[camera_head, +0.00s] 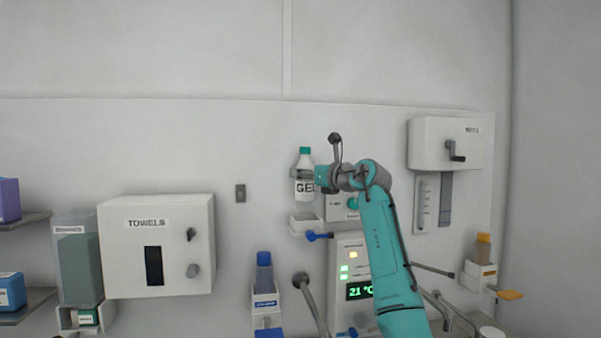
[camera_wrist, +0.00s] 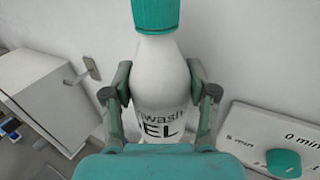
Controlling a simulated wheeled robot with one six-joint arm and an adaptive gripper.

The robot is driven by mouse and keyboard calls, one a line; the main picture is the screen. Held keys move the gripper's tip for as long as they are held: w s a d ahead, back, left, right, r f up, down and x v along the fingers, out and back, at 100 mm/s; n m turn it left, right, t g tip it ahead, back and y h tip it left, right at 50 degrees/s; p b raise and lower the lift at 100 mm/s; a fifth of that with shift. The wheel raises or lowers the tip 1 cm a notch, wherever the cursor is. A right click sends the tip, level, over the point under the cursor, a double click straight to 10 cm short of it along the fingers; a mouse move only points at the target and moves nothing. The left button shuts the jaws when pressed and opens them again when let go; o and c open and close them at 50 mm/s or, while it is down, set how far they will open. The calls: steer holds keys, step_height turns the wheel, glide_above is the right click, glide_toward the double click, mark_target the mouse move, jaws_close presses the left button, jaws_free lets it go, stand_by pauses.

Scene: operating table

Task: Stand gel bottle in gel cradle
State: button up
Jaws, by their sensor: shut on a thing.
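The gel bottle (camera_head: 305,180) is white with a teal cap and dark lettering. It is upright in the head view, in front of the wall. My gripper (camera_head: 304,173) comes from the right and is shut around its body. The wrist view shows the bottle (camera_wrist: 160,85) with a gripper finger pressed on each side (camera_wrist: 160,97). A small white holder with a blue lever (camera_head: 304,224), which looks like the gel cradle, is on the wall just below the bottle. The bottle's base appears above it; I cannot tell the gap in depth.
A white towels box (camera_head: 180,275) hangs to the left. A blue-capped bottle (camera_head: 264,272) stands in a lower holder. A panel with a green display (camera_head: 350,270) is below my arm. A crank box (camera_head: 440,143) is at right.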

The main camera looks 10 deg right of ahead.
mark_target(306, 200)
steer(key=shift+f, duration=0.1)
step_height(306, 200, down, 2)
steer(key=shift+s+d, duration=0.1)
steer(key=shift+s, duration=0.05)
steer(key=shift+f, duration=2.2)
steer(key=shift+f, duration=0.6)
steer(key=o, duration=1.6)
